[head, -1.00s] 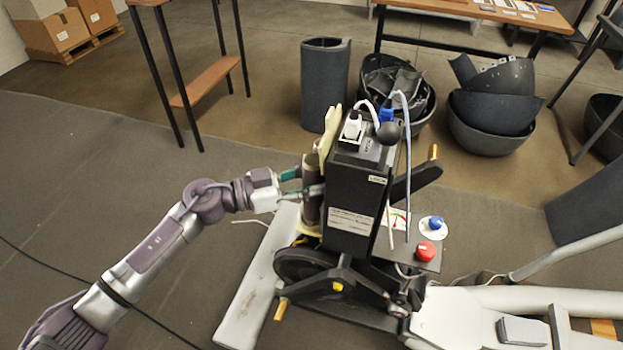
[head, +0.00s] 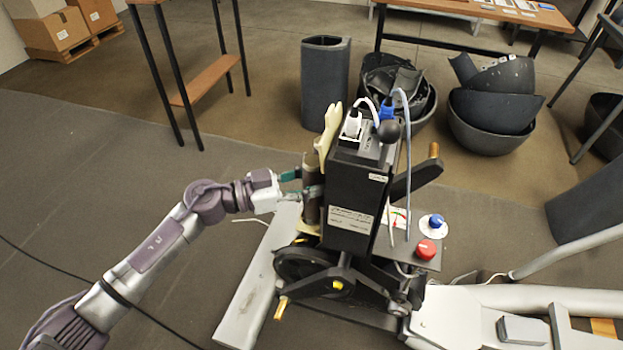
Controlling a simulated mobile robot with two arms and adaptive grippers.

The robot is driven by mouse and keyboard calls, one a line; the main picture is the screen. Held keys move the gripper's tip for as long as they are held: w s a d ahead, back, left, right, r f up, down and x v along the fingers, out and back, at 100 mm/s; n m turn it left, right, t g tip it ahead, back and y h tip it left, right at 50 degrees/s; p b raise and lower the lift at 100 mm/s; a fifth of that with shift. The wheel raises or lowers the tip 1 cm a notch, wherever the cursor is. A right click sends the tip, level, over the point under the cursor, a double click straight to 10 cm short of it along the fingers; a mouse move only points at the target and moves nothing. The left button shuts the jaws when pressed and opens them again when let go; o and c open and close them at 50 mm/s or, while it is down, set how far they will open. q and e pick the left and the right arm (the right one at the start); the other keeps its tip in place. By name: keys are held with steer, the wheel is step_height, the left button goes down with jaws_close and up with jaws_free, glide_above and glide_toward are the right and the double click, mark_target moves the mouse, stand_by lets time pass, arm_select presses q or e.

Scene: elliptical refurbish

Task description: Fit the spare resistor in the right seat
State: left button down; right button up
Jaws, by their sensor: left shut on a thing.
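The black machine housing (head: 355,190) of the elliptical stands upright in the middle of the head view. A brown cylinder (head: 311,210), which looks like a resistor, is upright along the housing's left side. My left gripper (head: 304,183) comes in from the left with its teal-tipped fingers closed around this cylinder. The housing and fingers hide part of it, so I cannot tell whether it is in a seat or whether a second cylinder stands behind it. The seats cannot be made out. My right gripper is not in view.
A white plug (head: 351,127) and a blue plug (head: 386,112) with cables top the housing. A red knob (head: 425,249) and a blue knob (head: 436,221) are at its right. A crank arm (head: 416,179) sticks out there. Grey floor at the left is mostly clear.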

arm_select(q)
steer(key=shift+s+d+f, duration=0.15)
steer(key=shift+s+f, duration=0.05)
steer(key=shift+f, duration=0.4)
steer(key=c, duration=0.6)
jaws_free()
steer(key=shift+w+d, duration=0.1)
steer(key=v, duration=1.2)
steer(key=shift+r, duration=0.2)
